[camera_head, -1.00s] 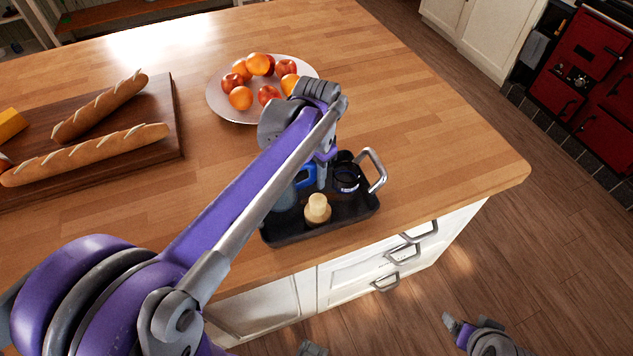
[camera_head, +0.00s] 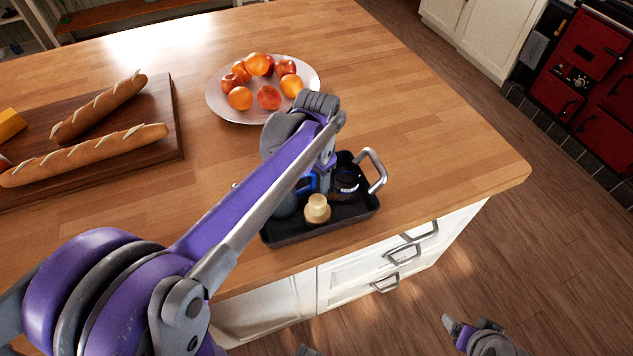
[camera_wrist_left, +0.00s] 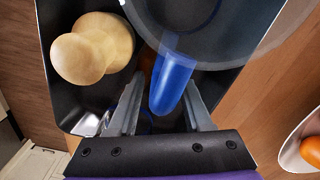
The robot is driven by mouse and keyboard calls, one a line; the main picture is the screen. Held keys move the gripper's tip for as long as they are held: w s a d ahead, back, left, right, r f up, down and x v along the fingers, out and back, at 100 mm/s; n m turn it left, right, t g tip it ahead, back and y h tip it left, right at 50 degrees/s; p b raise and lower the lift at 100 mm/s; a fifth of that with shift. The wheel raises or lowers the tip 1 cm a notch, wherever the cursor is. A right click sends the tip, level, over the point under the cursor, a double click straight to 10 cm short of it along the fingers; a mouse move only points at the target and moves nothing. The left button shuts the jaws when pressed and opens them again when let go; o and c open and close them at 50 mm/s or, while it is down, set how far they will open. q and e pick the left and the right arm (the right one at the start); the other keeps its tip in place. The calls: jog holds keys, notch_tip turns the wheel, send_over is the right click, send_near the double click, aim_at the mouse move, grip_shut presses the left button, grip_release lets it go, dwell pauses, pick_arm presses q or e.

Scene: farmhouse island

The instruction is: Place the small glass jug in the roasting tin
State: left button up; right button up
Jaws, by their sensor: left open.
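The black roasting tin (camera_head: 290,238) with metal loop handles sits near the island's front edge. The small glass jug (camera_head: 284,207) is within the tin's left part in the head view, partly behind my arm; its base is hidden. Its clear round body (camera_wrist_left: 205,25) and blue handle (camera_wrist_left: 173,75) show in the left wrist view. My left gripper (camera_wrist_left: 163,88) is open, its fingers on either side of the blue handle. In the head view my left gripper (camera_head: 323,182) is over the tin. My right gripper (camera_head: 456,328) is low at the right, away from the island; its jaw state is unclear.
A plate (camera_head: 222,107) of fruit stands behind. A board (camera_head: 165,140) with bread lies left. The worktop right of the tin is clear.

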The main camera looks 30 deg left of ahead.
pick_arm(q)
jog(key=shift+r, duration=0.5)
notch_tip(320, 180, up, 11)
jog(key=p, duration=0.1)
jog(key=shift+r, duration=0.15)
pick_arm(e)
jog(key=shift+w+r, duration=0.2)
jog(key=shift+r, duration=0.55)
